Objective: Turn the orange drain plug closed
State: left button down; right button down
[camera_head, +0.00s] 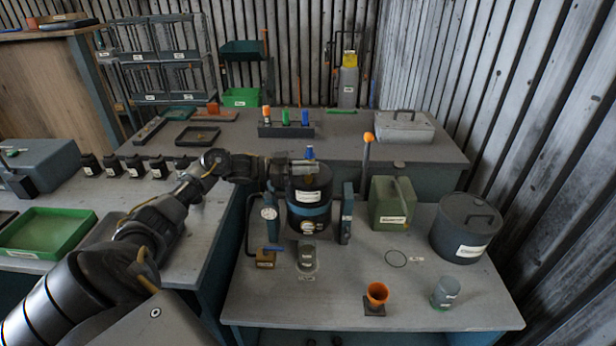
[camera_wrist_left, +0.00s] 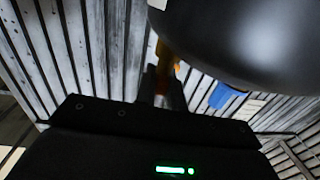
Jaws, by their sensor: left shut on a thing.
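The dark blower housing (camera_head: 310,218), a drum with white labels, stands on the near right table. My left gripper (camera_head: 303,168) is at the upper part of the drum, reaching in from the left. In the left wrist view the fingers (camera_wrist_left: 162,85) are close together on an orange piece (camera_wrist_left: 166,55), likely the orange drain plug, just beside the dark rounded drum (camera_wrist_left: 245,40). The fingers hide part of it, so its turned angle cannot be read. In the head view I cannot make out the plug. My right gripper is not in view.
A blue knob (camera_head: 309,153) rises behind my gripper. A gauge (camera_head: 269,213) stands left of the housing and a dark blue upright block (camera_head: 347,212) right of it. A green canister (camera_head: 393,203), grey lidded pot (camera_head: 466,228) and orange funnel (camera_head: 377,292) share the table.

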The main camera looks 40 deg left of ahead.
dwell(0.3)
pick_arm(q)
jog(key=c, duration=1.5)
grip_release()
jog(key=shift+d, duration=0.1)
jog(key=shift+s+a+b, duration=0.15)
jog(key=shift+a+b, duration=0.15)
jog(key=b+v, duration=0.3)
jog(key=v, duration=0.7)
jog(key=shift+a, duration=0.15)
